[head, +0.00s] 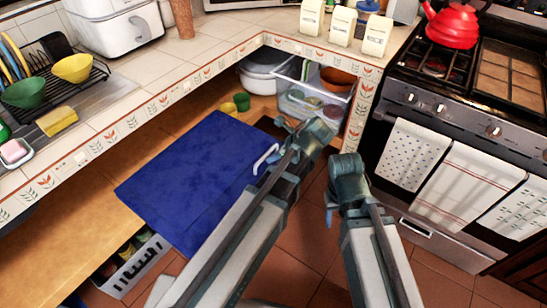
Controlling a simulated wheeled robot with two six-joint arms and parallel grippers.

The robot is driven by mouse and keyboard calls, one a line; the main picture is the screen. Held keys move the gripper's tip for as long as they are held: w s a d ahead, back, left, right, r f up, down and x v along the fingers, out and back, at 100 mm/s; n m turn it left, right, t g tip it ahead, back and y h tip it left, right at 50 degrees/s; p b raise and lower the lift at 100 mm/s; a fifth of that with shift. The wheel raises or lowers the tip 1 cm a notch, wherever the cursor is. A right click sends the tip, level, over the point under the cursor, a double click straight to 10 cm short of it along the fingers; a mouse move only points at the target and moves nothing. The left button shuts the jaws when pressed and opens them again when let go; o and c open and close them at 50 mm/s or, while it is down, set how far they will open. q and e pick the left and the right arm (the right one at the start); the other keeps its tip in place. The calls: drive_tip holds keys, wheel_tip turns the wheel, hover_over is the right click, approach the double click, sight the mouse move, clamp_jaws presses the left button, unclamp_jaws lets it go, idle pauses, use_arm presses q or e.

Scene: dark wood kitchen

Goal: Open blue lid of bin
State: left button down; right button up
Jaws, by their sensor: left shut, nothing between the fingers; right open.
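The blue lid (190,180) is a broad flat panel in the middle left of the head view, below the counter. A white handle (265,158) stands at its right edge. My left gripper (298,138) is just right of the handle in the picture, shut with nothing in it; I cannot tell whether it touches the handle. My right gripper (348,175) is further right, open and empty, in front of the floor and clear of the lid. Its fingertips are hard to make out. The bin's body under the lid is not clearly visible.
A tiled counter (150,75) runs above the lid. A white basket (135,265) stands below its lower left corner. Clear containers (310,103) sit on the shelf behind. The oven (440,120) with hanging towels stands at right.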

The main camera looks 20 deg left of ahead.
use_arm(q)
drive_tip(key=w+a+r+g+h+p, duration=0.1)
drive_tip(key=w+a+r+h+p, duration=0.25)
drive_tip(key=a+r+p, duration=0.65)
drive_tip(key=w+a+r+g+h+p, duration=0.2)
drive_tip(key=a+r+h+p, duration=0.15)
drive_tip(key=r+p, duration=1.3)
drive_tip(key=w+a+r+p, duration=0.2)
drive_tip(key=w+a+p, duration=0.1)
drive_tip(key=a, duration=1)
drive_tip(key=w+a+r+p, duration=0.2)
drive_tip(key=w+a+p, duration=0.2)
drive_tip(key=a, duration=0.9)
drive_tip(key=shift+w+a, duration=0.35)
drive_tip(key=shift+w, duration=0.5)
drive_tip(key=shift+d, duration=0.1)
drive_tip(key=shift+r+p, duration=0.1)
drive_tip(key=shift+p, duration=0.2)
